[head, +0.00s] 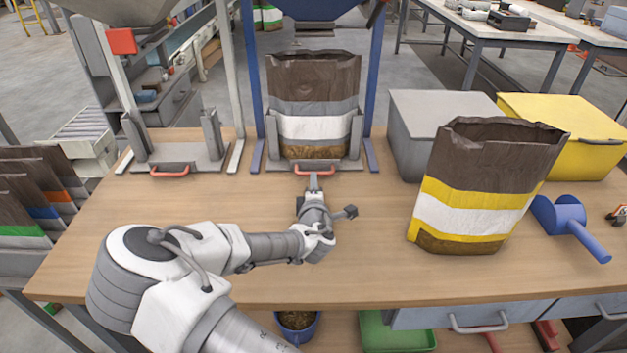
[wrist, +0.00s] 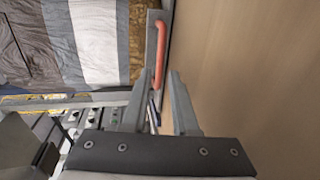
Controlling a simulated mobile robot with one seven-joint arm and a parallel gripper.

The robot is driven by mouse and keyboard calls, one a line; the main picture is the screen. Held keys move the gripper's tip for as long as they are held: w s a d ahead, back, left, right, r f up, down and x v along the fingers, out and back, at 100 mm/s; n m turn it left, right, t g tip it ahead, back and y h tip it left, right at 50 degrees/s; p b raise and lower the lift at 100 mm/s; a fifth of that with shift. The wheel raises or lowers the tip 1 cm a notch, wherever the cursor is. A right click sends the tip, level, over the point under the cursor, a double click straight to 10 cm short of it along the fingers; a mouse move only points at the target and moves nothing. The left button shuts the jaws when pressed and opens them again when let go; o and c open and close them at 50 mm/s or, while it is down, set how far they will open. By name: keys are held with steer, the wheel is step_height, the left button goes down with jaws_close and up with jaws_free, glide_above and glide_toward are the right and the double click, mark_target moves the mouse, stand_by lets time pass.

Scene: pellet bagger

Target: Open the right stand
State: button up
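The right stand (head: 356,140) has blue uprights and a grey holder with a red handle (head: 314,170) at its front. A brown bag with grey and white bands (head: 312,95) stands upright in it, between the side posts. My gripper (head: 314,182) is just in front of this handle. In the wrist view, the two fingers (wrist: 163,82) are apart, and the near end of the red handle (wrist: 159,50) shows between their tips. I see no clear contact with it. The bag (wrist: 80,40) fills the upper left there.
The left stand (head: 185,155) is empty, with its own red handle. A yellow-banded bag (head: 470,205) stands on the table to the right, before grey (head: 410,125) and yellow bins (head: 575,140). A blue scoop (head: 565,215) lies further right.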

steer(key=shift+x, duration=1.95)
steer(key=shift+c, duration=0.2)
jaws_close()
